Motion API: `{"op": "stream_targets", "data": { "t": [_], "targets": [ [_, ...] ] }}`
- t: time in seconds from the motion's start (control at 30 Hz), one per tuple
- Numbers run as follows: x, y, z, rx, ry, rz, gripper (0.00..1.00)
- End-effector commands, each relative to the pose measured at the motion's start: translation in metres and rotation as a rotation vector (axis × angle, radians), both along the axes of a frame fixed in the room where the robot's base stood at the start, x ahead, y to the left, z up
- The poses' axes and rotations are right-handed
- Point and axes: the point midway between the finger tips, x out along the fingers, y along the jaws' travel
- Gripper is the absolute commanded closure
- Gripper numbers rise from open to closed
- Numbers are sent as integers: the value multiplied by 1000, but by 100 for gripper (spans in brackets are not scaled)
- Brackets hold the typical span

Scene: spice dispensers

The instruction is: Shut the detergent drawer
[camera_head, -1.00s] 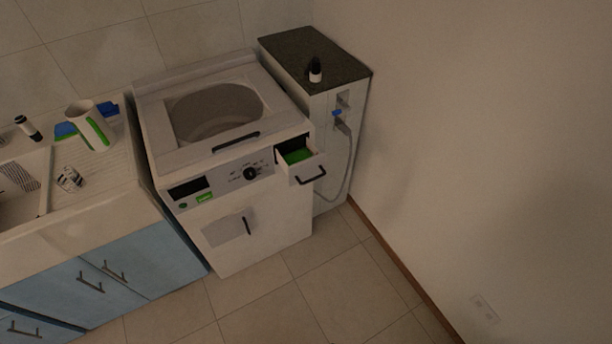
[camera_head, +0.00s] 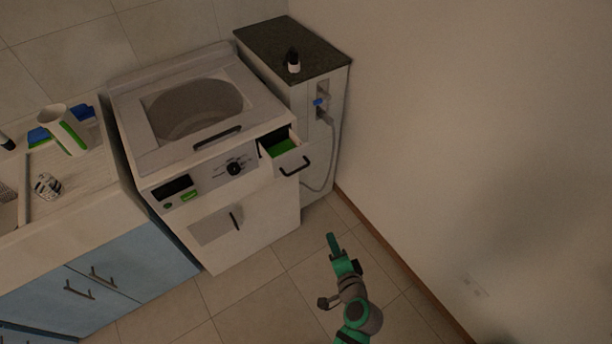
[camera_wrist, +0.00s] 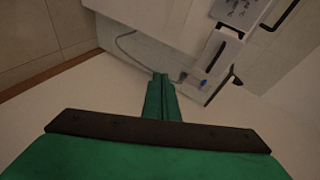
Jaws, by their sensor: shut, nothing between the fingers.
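The detergent drawer (camera_head: 288,157) is pulled out from the upper right of the washing machine's front (camera_head: 225,225). It has a white front with a dark bar handle and green inside. In the wrist view the drawer (camera_wrist: 221,50) shows near the top, right of centre. My gripper (camera_head: 332,240) is green and shut with nothing in it. It is in front of and below the drawer in the head view, apart from it. In the wrist view my gripper's fingers (camera_wrist: 161,82) are together and point toward the machine side.
A narrow cabinet (camera_head: 300,48) with a dark top, a small bottle (camera_head: 293,61) and a hose stands right of the machine. A bare wall (camera_head: 470,130) is at the right. A blue-doored sink counter (camera_head: 135,265) stands left. Tiled floor is open in front.

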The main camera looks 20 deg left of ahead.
Motion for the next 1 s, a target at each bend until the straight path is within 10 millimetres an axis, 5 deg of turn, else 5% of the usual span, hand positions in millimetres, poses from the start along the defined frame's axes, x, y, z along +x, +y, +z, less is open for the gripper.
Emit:
{"op": "stream_targets", "data": {
  "t": [0.2,0.4,0.67,1.0],
  "targets": [
    [55,19,57,196,8,150,100],
    [73,28,92,283,12,249,100],
    [83,41,98,305,15,279,100],
    [119,87,85,303,15,278,100]
  ]
}}
